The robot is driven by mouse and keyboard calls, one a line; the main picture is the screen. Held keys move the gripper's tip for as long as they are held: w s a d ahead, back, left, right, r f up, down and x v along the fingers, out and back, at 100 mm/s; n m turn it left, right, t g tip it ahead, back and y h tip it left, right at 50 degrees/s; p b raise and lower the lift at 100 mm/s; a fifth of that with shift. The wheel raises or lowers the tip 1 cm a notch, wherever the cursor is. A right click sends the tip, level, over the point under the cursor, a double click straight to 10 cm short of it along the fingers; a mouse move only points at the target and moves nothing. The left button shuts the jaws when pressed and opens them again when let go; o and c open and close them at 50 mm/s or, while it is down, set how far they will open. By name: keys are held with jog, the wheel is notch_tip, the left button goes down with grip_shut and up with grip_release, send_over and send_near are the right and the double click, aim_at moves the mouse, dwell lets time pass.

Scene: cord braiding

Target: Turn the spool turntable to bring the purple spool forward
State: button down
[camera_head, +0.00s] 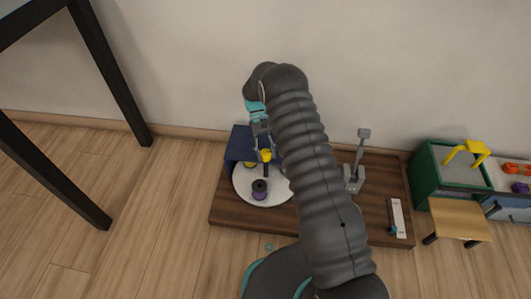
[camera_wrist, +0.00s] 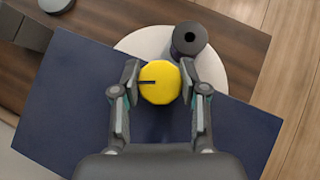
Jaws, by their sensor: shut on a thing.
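The white round turntable (camera_head: 243,188) sits on a dark wooden board, and part of it shows in the wrist view (camera_wrist: 237,75). The purple spool (camera_head: 260,191) stands upright near its front edge; from above, a dark spool with a central hole (camera_wrist: 188,40) is on the disc. My gripper (camera_wrist: 160,82) is shut on a yellow round knob (camera_wrist: 158,92) with a dark slot, one finger on each side. The knob (camera_head: 266,155) stands above the disc behind the purple spool. My arm hides the turntable's right side in the head view.
A dark blue panel (camera_head: 239,144) stands behind the turntable. A grey lever stand (camera_head: 355,178) and a pale strip (camera_head: 398,218) are on the board (camera_head: 245,228). A green bin (camera_head: 428,175) and small wooden table (camera_head: 458,220) stand right. The floor at left is clear beside black legs.

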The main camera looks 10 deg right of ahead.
jog(key=shift+s+n+h, duration=0.1)
jog(key=shift+n+h, duration=0.3)
jog(key=shift+n, duration=0.2)
dwell(0.3)
jog(key=c, duration=0.6)
grip_release()
notch_tip(320, 180, up, 10)
